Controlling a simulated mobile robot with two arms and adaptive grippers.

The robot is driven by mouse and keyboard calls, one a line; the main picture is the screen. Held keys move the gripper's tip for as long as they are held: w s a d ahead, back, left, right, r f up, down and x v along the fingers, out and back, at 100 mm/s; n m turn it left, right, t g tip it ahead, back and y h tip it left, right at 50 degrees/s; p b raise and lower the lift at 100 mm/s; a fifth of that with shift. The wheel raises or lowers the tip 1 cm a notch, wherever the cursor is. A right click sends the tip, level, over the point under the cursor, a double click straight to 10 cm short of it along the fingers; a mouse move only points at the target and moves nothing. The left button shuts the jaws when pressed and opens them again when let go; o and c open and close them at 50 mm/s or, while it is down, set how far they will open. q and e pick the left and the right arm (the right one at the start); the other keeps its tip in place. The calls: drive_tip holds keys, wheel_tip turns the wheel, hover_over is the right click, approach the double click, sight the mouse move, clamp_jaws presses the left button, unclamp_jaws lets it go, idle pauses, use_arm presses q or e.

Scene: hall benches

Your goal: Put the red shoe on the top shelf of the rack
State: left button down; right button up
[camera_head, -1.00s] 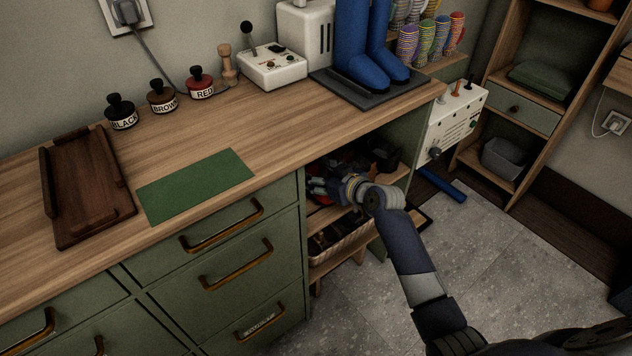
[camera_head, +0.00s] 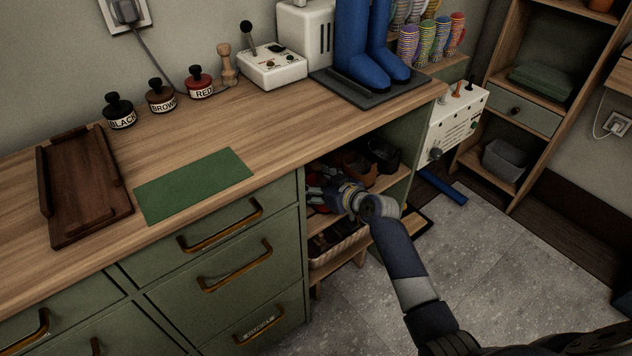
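My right arm reaches into the open shoe rack (camera_head: 372,205) under the right end of the counter. My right gripper (camera_head: 322,196) is at the left side of its upper shelf, beside the drawers. A small patch of red shows at the gripper, likely the red shoe, but it is mostly hidden by the gripper. I cannot tell whether the fingers are open or shut on it. Brown shoes (camera_head: 356,167) and a black shoe (camera_head: 384,153) stand further right on the same shelf. My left gripper is not in view.
Below is a basket (camera_head: 345,246) with dark items. The counter holds a wooden tray (camera_head: 84,190), a green mat (camera_head: 194,184), polish jars and blue boots (camera_head: 362,50). A white control box (camera_head: 455,120) hangs at the counter's right end. A blue bar (camera_head: 442,187) is near the floor.

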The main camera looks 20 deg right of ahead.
drive_tip(key=shift+r, duration=0.1)
idle(0.3)
drive_tip(key=shift+s+r, duration=0.1)
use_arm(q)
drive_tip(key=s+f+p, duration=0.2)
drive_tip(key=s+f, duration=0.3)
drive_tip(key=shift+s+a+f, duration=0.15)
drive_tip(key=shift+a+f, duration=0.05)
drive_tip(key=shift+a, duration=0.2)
use_arm(e)
drive_tip(key=v, duration=1.1)
drive_tip(key=shift+s+d, duration=0.2)
drive_tip(key=shift+s, duration=0.15)
drive_tip(key=shift+r, duration=0.15)
